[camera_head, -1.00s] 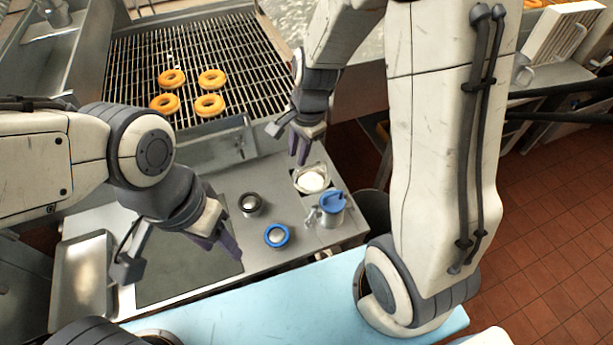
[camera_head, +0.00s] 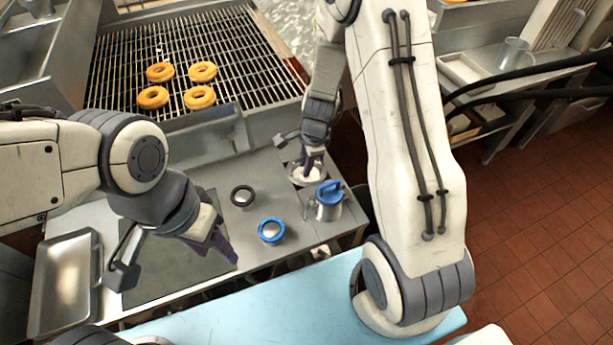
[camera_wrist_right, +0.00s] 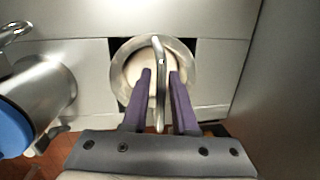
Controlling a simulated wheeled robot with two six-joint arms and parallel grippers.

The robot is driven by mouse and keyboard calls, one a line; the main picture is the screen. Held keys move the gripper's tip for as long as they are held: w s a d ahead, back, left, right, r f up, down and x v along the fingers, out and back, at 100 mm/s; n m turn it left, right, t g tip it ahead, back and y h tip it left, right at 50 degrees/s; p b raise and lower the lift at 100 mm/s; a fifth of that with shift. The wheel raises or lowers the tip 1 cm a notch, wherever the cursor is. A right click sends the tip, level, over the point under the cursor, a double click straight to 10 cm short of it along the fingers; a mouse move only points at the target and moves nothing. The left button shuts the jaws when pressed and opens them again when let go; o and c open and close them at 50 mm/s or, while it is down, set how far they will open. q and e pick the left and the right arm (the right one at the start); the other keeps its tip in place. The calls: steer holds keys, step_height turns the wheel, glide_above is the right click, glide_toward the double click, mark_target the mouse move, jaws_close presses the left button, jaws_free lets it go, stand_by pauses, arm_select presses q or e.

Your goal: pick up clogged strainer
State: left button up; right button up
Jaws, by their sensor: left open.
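The strainer (camera_head: 301,180) is a round metal rim with pale white content, set in the counter at the right. My right gripper (camera_head: 312,168) is low over it and partly hides it. In the right wrist view the strainer (camera_wrist_right: 122,75) has an upright metal bar handle (camera_wrist_right: 158,60). The purple fingers of my right gripper (camera_wrist_right: 160,74) stand on both sides of this handle, with gaps visible, so it is open around it. My left gripper (camera_head: 215,248) is open and empty above the dark plate at the counter's left.
A jug with a blue lid (camera_head: 328,208) stands close to the strainer. A blue-rimmed round container (camera_head: 271,231) and a black-rimmed one (camera_head: 242,195) are to its left. A metal tray (camera_head: 62,290) lies far left. Several doughnuts (camera_head: 199,97) rest on the rack behind.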

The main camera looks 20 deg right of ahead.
steer(key=shift+f, duration=0.15)
jaws_close()
stand_by(1.4)
